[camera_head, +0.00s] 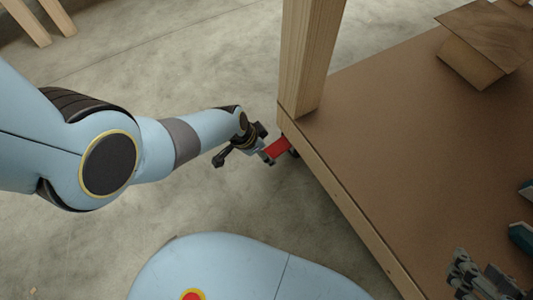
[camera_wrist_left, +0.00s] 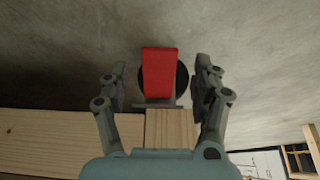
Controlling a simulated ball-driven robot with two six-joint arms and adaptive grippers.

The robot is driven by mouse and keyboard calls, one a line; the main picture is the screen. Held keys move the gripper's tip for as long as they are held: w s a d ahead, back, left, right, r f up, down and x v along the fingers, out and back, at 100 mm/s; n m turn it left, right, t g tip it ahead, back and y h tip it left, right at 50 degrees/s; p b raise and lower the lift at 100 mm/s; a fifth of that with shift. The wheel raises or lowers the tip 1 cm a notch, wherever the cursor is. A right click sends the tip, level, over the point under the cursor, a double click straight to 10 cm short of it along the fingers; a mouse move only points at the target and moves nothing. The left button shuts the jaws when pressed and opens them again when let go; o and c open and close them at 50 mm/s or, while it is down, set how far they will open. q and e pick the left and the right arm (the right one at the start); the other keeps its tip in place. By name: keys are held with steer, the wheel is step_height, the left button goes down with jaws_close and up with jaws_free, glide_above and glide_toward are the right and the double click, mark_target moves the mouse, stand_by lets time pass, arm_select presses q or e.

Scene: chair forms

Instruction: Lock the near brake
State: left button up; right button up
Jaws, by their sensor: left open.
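The red brake lever (camera_head: 277,149) sticks out from the dark caster wheel (camera_head: 294,153) below the near corner of the wooden platform. In the left wrist view the red lever (camera_wrist_left: 160,72) lies in front of the black wheel (camera_wrist_left: 182,80). My left gripper (camera_head: 262,148) is at the lever; in the wrist view its open fingers (camera_wrist_left: 159,84) stand on either side, with visible gaps. Part of the wheel is hidden behind the lever. My right gripper (camera_head: 478,278) is over the platform at the lower right, partly cut off, and its opening is unclear.
The brown platform top (camera_head: 390,130) has a wooden post (camera_head: 312,60) rising at the corner by the wheel. A bent wooden piece (camera_head: 485,40) and teal-edged items (camera_head: 522,236) lie on it. The concrete floor (camera_head: 230,60) around the wheel is clear.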

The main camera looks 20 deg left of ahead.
arm_select(q)
steer(key=shift+b+x, duration=0.65)
steer(key=shift+x, duration=0.45)
steer(key=shift+w+d+f, duration=0.1)
steer(key=shift+f, duration=0.15)
arm_select(e)
steer(key=f+t, duration=0.1)
steer(key=s+t, duration=0.1)
steer(key=shift+a+f+t, duration=0.15)
steer(key=shift+f+t, duration=0.15)
steer(key=shift+f, duration=0.1)
arm_select(q)
steer(key=shift+c, duration=0.5)
steer(key=shift+b, duration=0.3)
jaws_close()
